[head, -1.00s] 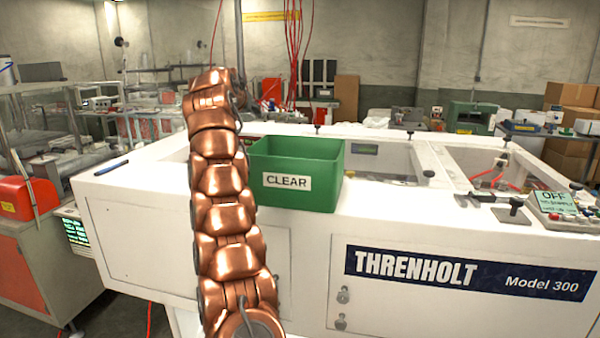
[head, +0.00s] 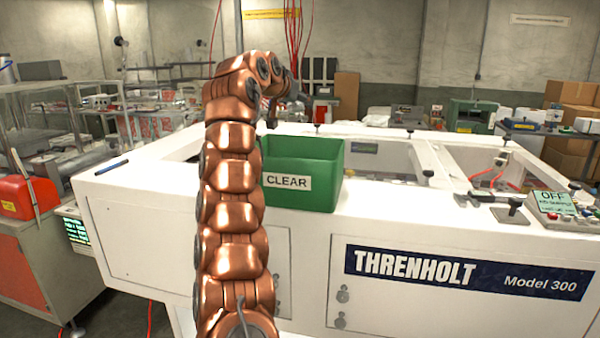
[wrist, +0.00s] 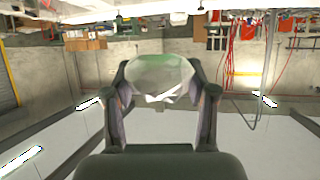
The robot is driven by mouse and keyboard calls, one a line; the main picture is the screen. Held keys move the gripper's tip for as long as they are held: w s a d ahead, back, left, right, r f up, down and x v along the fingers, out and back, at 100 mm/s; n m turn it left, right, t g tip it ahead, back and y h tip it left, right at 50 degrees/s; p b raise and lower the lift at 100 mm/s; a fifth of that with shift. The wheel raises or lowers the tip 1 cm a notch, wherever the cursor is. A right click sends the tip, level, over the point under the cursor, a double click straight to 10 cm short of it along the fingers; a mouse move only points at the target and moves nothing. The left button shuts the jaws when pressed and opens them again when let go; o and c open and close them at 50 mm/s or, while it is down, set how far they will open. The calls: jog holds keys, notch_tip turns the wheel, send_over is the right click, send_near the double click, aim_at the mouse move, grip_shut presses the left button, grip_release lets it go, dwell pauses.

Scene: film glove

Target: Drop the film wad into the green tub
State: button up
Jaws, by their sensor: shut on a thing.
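The green tub (head: 315,187), labelled CLEAR, stands upright on the white machine top in the head view, its open top partly seen. My copper arm overlaps its left side. My gripper (wrist: 162,90) is shut on the film wad (wrist: 155,72), a pale, see-through crumpled lump between the two fingers in the wrist view. In the head view the dark wrist end of my arm is above and behind the tub's left part. The wad cannot be made out there. The tub's inside floor is hidden.
The white Threnholt machine (head: 420,235) has an open frame right of the tub with red hoses inside. Red cables (head: 296,40) hang behind.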

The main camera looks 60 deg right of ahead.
jog(key=shift+s+d+r+m, duration=0.15)
jog(key=shift+s+m, duration=0.15)
jog(key=shift+s, duration=0.9)
notch_tip(320, 180, down, 6)
jog(key=b, duration=0.5)
jog(key=shift+g+b, duration=0.3)
jog(key=shift+b, duration=0.05)
jog(key=o, duration=0.9)
jog(key=shift+o, duration=0.2)
jog(key=v, duration=1.2)
jog(key=shift+w, duration=0.1)
